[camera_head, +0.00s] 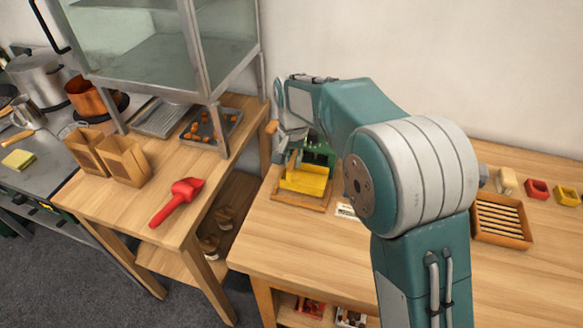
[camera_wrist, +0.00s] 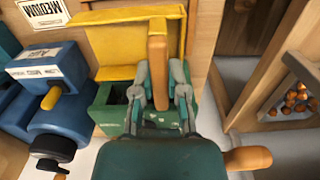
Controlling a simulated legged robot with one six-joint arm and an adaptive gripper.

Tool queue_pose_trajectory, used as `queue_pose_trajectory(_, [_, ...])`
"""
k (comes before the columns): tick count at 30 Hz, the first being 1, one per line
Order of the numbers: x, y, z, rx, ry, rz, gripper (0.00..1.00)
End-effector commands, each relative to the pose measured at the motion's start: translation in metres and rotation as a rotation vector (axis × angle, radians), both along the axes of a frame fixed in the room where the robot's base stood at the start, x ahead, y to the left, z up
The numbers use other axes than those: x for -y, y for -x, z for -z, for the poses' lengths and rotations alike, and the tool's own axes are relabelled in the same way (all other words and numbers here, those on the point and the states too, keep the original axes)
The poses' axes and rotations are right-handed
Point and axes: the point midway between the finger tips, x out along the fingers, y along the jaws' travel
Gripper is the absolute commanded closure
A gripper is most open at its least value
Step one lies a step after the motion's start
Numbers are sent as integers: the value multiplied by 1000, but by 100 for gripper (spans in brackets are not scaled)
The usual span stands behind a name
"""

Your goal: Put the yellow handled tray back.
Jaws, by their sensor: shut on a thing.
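The yellow tray (camera_wrist: 118,45) with an upright wooden handle (camera_wrist: 158,62) is in front of my gripper (camera_wrist: 160,92) in the wrist view. The two fingers are closed around the handle, one on each side. In the head view the yellow tray (camera_head: 305,180) shows at the left end of the right-hand table, over a wooden base (camera_head: 300,203). My arm partly hides the gripper there. A green box-like device (camera_wrist: 107,108) is right by the tray and fingers. Whether the tray touches it or the base is unclear.
A blue device (camera_wrist: 60,88) stands close on the left in the wrist view. A wooden handle (camera_wrist: 248,158) sticks out at lower right. A slatted wooden tray (camera_head: 503,218) is farther right on the table. The table front is clear. A red scoop (camera_head: 178,200) lies on the other table.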

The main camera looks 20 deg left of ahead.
Motion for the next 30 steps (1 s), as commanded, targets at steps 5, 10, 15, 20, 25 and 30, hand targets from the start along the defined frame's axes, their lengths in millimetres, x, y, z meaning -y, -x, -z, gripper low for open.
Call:
queue_pose_trajectory(5, [-4,-7,10,1,0,0,100])
queue_pose_trajectory(10, [-6,-9,33,-2,1,0,100])
queue_pose_trajectory(15, [-6,-9,43,1,-1,0,100])
queue_pose_trajectory(20, [-6,-9,43,1,0,0,100])
queue_pose_trajectory(25, [-6,-9,44,1,0,0,48])
queue_pose_trajectory(30, [-6,-9,44,0,0,0,48])
